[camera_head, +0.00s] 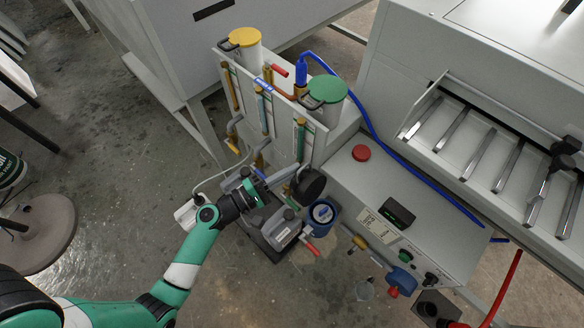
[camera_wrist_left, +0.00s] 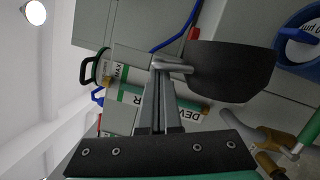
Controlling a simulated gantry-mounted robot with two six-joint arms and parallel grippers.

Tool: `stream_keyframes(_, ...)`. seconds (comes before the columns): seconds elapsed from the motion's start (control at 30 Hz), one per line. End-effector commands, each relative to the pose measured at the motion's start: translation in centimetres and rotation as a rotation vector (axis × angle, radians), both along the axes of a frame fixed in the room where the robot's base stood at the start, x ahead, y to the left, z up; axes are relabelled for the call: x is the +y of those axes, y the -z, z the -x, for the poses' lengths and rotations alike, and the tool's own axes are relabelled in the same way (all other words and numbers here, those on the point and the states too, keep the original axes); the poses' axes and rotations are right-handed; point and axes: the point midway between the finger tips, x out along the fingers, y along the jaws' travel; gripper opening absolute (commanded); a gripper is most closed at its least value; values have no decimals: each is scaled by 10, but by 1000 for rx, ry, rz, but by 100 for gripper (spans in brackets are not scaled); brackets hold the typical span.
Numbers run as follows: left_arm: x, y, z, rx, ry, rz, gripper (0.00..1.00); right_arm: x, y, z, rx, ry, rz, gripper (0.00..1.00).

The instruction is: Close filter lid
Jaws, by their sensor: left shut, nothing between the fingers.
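The filter lid is most likely the dark round disc (camera_head: 309,186) near the middle of the head view, tilted up beside the blue round housing (camera_head: 323,213). In the left wrist view the dark disc (camera_wrist_left: 232,72) fills the upper right, with part of the blue housing (camera_wrist_left: 303,38) at the right edge. My left gripper (camera_head: 294,176) is shut and empty just left of the disc. In the wrist view its fingertips (camera_wrist_left: 168,72) meet at the disc's left edge; I cannot tell whether they touch it. My right gripper is in neither view.
Yellow-capped (camera_head: 243,39) and green-capped (camera_head: 326,90) containers stand behind. A grey pump-like unit (camera_head: 281,231) sits below my left wrist. The control box with a red button (camera_head: 361,153) is to the right. Open floor (camera_head: 120,170) lies to the left.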

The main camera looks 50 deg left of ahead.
Motion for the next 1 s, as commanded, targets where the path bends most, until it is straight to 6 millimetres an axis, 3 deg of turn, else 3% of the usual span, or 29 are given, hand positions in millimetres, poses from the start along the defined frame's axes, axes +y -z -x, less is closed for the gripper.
stream_keyframes(1.0,-17,-7,-1,9,2,-120,0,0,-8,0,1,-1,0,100)
